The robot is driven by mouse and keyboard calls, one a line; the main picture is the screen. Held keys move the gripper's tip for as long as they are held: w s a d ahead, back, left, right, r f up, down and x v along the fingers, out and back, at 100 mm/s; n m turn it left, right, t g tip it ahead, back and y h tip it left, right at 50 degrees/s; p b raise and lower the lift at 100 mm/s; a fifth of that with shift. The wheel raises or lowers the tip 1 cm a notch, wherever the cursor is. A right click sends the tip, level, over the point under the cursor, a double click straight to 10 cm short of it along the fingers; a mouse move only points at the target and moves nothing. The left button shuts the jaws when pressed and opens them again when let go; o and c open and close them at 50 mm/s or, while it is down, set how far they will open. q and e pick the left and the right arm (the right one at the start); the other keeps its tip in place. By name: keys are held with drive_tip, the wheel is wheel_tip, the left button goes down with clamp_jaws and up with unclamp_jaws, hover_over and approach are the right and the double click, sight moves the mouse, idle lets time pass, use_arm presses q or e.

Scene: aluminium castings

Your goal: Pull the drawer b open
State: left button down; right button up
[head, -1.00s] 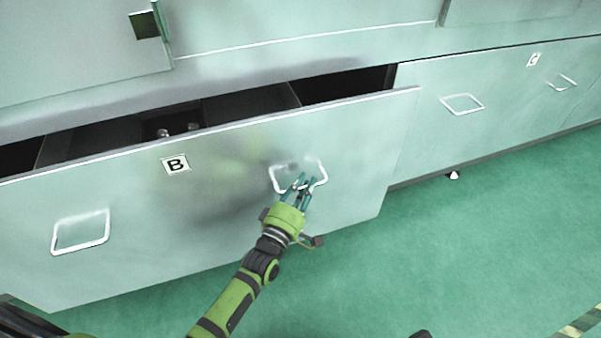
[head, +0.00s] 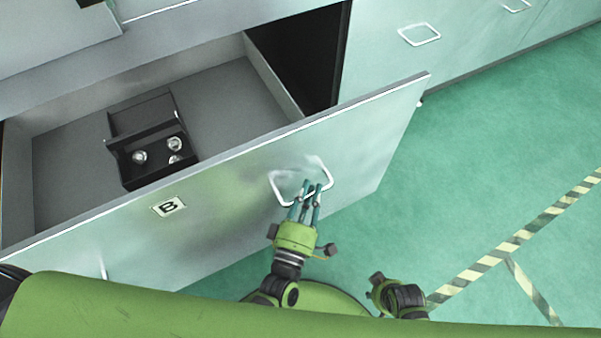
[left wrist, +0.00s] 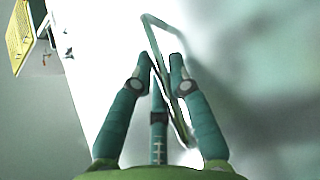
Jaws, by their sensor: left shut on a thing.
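Drawer B (head: 230,185) is pulled well out, its pale front marked with a black "B" label (head: 168,207). My left gripper (head: 311,188) is shut on the white wire handle (head: 284,201) right of the label. In the left wrist view, the teal fingers (left wrist: 160,75) close around the same handle (left wrist: 150,32), and the drawer front lies just beyond. Part of the handle is hidden by the fingers.
A dark holder (head: 152,165) with a few shiny round pieces sits inside the drawer. A closed drawer front with a handle (head: 419,35) is at the upper right. The green floor (head: 480,170) is clear up to a striped line (head: 515,240).

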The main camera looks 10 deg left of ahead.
use_arm(q)
drive_tip(key=shift+s+d, duration=0.35)
drive_tip(key=shift+s, duration=0.25)
drive_tip(key=shift+f, duration=0.1)
drive_tip(key=c, duration=1.2)
unclamp_jaws()
drive_tip(key=shift+o, duration=0.2)
drive_tip(key=v, duration=1.2)
